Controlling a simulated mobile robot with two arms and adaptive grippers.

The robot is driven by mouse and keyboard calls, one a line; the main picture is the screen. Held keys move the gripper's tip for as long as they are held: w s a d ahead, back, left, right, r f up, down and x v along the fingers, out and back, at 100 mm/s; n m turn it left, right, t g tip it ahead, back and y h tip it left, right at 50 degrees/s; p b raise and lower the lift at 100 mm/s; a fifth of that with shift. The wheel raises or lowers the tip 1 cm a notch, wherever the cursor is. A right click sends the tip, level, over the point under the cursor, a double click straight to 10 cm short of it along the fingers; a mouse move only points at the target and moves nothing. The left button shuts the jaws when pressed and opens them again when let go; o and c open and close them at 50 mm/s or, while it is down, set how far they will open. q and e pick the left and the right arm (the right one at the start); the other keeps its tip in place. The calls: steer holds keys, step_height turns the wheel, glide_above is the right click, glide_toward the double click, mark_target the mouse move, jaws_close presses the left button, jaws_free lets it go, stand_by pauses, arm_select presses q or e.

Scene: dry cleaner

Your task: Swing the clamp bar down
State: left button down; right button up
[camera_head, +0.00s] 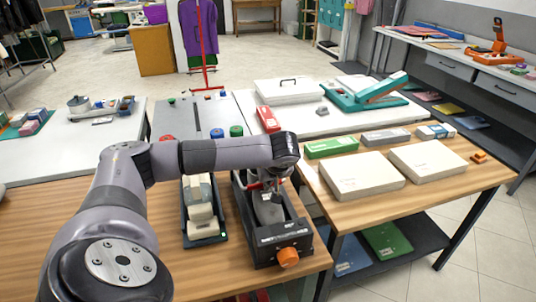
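A dark, long device (284,246) with an orange knob (288,257) at its near end stands on the wooden table. My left arm comes in from the left. Its wrist is above the device's far half, and the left gripper (266,190) points down into the device there. The wrist hides most of the fingers, so I cannot tell whether they are open or shut. A small red part shows beside them. I cannot make out a clamp bar on this device; its far end is hidden behind my wrist. My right gripper is not in view.
A dark tray (205,240) with cream blocks stands just left of the device. Two white boxes (360,175) lie on the right table. Behind, a teal device (365,95) has its arm raised. A red stand (203,50) rises at the back. Open floor lies beyond.

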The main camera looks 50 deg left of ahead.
arm_select(q)
steer(key=r+p, duration=0.3)
steer(key=r, duration=0.1)
steer(key=shift+a, duration=0.2)
steer(key=s+d+b, duration=0.1)
steer(key=d, duration=0.1)
steer(key=s+d+f+b, duration=0.1)
steer(key=d, duration=0.2)
steer(key=s+d+f+b, duration=0.1)
steer(key=d, duration=0.2)
steer(key=shift+s+f+b, duration=0.25)
steer(key=shift+s+b, duration=0.05)
steer(key=shift+s, duration=0.1)
steer(key=shift+s+d, duration=0.25)
steer(key=shift+d, duration=0.15)
